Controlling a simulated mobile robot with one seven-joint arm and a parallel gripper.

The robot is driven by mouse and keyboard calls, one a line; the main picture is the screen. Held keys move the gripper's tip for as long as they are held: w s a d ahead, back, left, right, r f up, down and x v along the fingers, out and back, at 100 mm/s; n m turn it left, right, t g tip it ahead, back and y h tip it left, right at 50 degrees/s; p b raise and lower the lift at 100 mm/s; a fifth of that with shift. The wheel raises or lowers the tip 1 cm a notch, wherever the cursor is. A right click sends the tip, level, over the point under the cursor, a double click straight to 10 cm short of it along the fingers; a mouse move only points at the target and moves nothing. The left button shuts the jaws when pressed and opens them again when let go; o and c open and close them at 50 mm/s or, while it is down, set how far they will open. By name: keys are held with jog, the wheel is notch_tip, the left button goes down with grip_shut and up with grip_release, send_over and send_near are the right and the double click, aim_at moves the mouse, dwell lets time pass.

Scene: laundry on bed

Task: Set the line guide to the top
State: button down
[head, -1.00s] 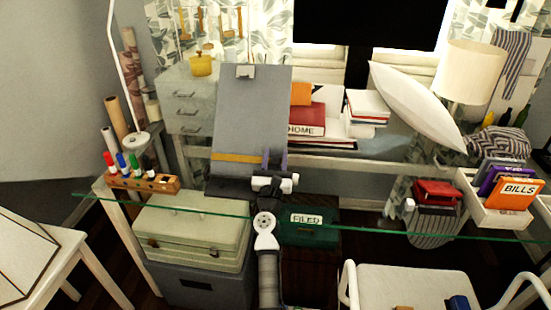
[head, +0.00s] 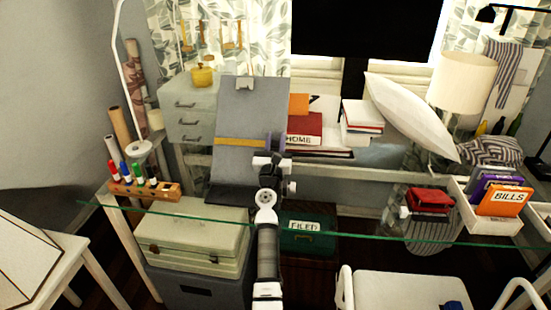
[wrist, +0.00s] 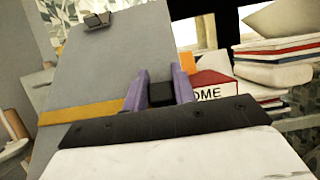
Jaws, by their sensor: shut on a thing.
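The line guide (head: 238,142) is a yellow strip across the grey copy-holder board (head: 250,110), a little below the board's middle. In the wrist view the strip (wrist: 85,112) runs from the board's left edge towards my fingers. A metal clip (head: 244,83) sits at the board's top edge; it also shows in the wrist view (wrist: 98,20). My gripper (head: 275,143) is at the strip's right end. In the wrist view its purple fingers (wrist: 160,88) are shut on a dark block at that end, the guide's grip. The exact contact is partly hidden.
A red book marked HOME (head: 303,128) and stacked books (head: 361,120) stand close right of the board. A pen block (head: 145,188) is at the left on the glass desk (head: 340,232). Space above the guide is clear.

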jog(key=w+r, duration=0.3)
jog(key=w+d+r, duration=0.1)
jog(key=w+r, duration=0.2)
jog(key=r, duration=0.1)
jog(key=w+r+p, duration=0.1)
jog(key=w+r, duration=0.2)
jog(key=r, duration=0.1)
jog(key=shift+d, duration=0.3)
jog(key=c, duration=1.1)
grip_release()
jog(key=shift+s+a+f+p, duration=0.1)
jog(key=shift+s+f+p, duration=0.05)
jog(key=shift+s+p, duration=0.35)
jog(key=p+v, duration=0.4)
jog(key=v, duration=0.8)
jog(key=shift+s+f, duration=0.25)
jog(key=shift+s, duration=0.05)
